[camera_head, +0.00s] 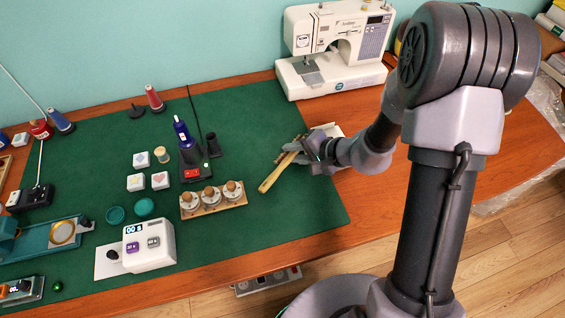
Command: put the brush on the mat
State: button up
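The brush (277,172), with a pale wooden handle, appears at the right part of the green mat (290,215). Its handle points down and left, and its upper end is partly hidden by my gripper. My gripper (296,152) is at the brush's upper end, with its grey fingers close around or beside it. I cannot tell from this view whether the fingers are shut on the brush, or whether the brush touches the mat or hangs just above it.
A white tray (336,131) is partly hidden behind my gripper. A sewing machine (335,45) stands at the back. Left of the brush are a wooden rack with knobbed jars (213,199), a dark stand with a blue bottle (190,150) and a white device (150,245). The mat's front right is clear.

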jog(key=p+v, duration=0.1)
jog(key=v, duration=0.5)
jog(key=shift+s+d+r, duration=0.1)
jog(key=shift+d+r, duration=0.05)
notch_tip(320, 180, up, 8)
jog(key=s+d+p, duration=0.1)
jog(key=p, duration=0.4)
jog(key=shift+s+d, duration=0.2)
jog(key=shift+d, duration=0.2)
jog(key=s+a+r+n+g+h, duration=0.2)
jog(key=s+a+r+n, duration=0.2)
jog(key=s+r, duration=1)
jog(key=s+d+r+t+h, duration=0.1)
jog(key=s+d+r+h, duration=0.2)
jog(key=s+d, duration=0.1)
jog(key=shift+s+d+m+t+h, duration=0.3)
jog(key=shift+s+m+h, duration=0.1)
jog(key=shift+s, duration=0.35)
